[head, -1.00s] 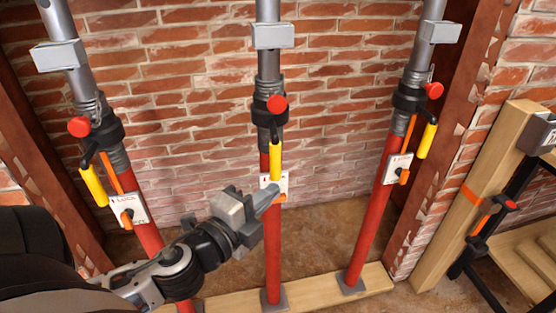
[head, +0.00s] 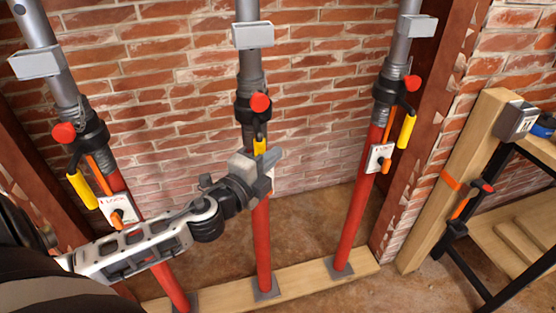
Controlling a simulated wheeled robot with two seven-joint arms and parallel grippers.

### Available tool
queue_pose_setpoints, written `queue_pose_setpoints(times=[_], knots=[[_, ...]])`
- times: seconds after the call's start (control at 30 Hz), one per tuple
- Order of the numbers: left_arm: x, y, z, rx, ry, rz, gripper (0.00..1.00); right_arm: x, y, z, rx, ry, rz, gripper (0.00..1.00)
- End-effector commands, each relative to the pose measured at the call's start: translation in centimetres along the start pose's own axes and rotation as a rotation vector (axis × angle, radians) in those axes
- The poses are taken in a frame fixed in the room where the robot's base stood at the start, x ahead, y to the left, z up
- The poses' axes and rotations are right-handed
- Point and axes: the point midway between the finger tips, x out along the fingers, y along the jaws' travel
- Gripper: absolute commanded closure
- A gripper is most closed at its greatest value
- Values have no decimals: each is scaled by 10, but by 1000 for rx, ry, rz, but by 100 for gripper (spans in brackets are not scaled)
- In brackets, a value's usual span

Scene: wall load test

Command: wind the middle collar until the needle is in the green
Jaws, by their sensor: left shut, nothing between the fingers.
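The middle prop has a black collar (head: 251,106) with a red knob (head: 260,102) and a yellow crank handle (head: 260,147) hanging below it. The handle's lower part is hidden behind my left gripper (head: 275,160). That gripper is shut with nothing between its fingers, in front of the middle prop at the handle's height. I cannot tell whether it touches the handle. The middle prop's lock plate is mostly hidden behind the gripper. No gauge needle or green zone can be made out. My right gripper is out of view.
A left prop (head: 115,185) and a right prop (head: 350,225) with similar collars flank the middle one. All stand on a wooden sole board (head: 308,276) before a brick wall. At right are a timber post (head: 450,180) and a black-framed bench with a clamp (head: 459,215).

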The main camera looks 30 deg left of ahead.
Motion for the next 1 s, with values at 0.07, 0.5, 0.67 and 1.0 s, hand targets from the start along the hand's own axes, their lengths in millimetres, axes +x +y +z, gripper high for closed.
queue_pose_setpoints(times=[0.07,0.5,0.67,1.0], knots=[[-2,1,7,1,-1,2,100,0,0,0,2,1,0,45],[-5,0,14,0,0,0,100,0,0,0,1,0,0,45],[-9,4,21,0,22,2,100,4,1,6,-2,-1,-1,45],[-13,0,28,1,49,0,100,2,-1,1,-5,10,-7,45]])
